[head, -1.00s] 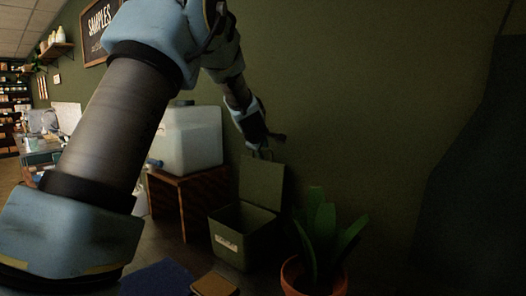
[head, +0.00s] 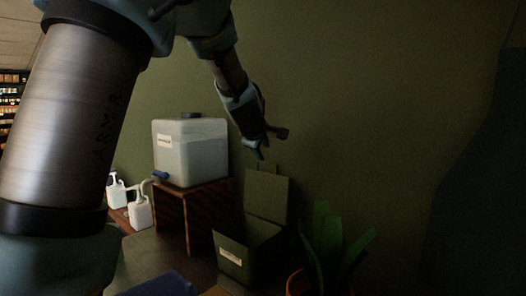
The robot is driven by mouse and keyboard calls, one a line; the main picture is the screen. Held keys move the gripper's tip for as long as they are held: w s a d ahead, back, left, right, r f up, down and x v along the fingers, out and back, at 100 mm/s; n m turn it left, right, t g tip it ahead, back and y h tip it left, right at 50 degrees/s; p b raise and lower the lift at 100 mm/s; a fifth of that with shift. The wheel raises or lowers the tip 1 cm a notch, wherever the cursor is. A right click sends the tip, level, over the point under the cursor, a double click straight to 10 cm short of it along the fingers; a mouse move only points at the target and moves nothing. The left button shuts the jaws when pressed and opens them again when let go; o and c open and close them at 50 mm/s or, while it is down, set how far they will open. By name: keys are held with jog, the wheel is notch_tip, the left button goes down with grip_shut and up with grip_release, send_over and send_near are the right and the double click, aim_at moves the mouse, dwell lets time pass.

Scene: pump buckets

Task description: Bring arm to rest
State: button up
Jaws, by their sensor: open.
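My gripper (head: 269,144) hangs at the end of my arm in the middle of the head view, in front of the green wall. Its fingers are apart and hold nothing. It appears just above the raised lid of a green box (head: 230,259). The lid (head: 267,196) stands upright at the box's back, and the box is open at the top. I cannot tell the exact gap between fingers and lid.
A white tank (head: 190,155) with a blue tap stands on a wooden stand (head: 208,207), left of the box. White jugs (head: 139,211) sit left of the stand. A potted plant (head: 332,248) stands at right. Open wall lies right of my gripper.

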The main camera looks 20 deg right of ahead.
jog(key=s+a+f+m+g+y+b, duration=0.1)
jog(key=s+a+f+m+g+y, duration=0.15)
jog(key=a+f, duration=0.55)
jog(key=s+a+f+m+g+y+b, duration=0.1)
jog(key=s+a+f+b, duration=0.15)
jog(key=a+f, duration=0.55)
jog(key=s+a+f+m+g+y, duration=0.1)
jog(key=s+a+f+m+g, duration=0.1)
jog(key=s+a+f, duration=0.3)
jog(key=s+a+f+m+g+y+b, duration=0.1)
jog(key=s+a+f, duration=0.4)
jog(key=s+a, duration=0.7)
jog(key=a+m+g, duration=0.1)
jog(key=a+m, duration=0.1)
jog(key=shift+s+m+b, duration=0.15)
jog(key=shift+m+b, duration=0.15)
jog(key=shift+m, duration=0.05)
jog(key=shift+o, duration=0.3)
jog(key=shift+f, duration=0.1)
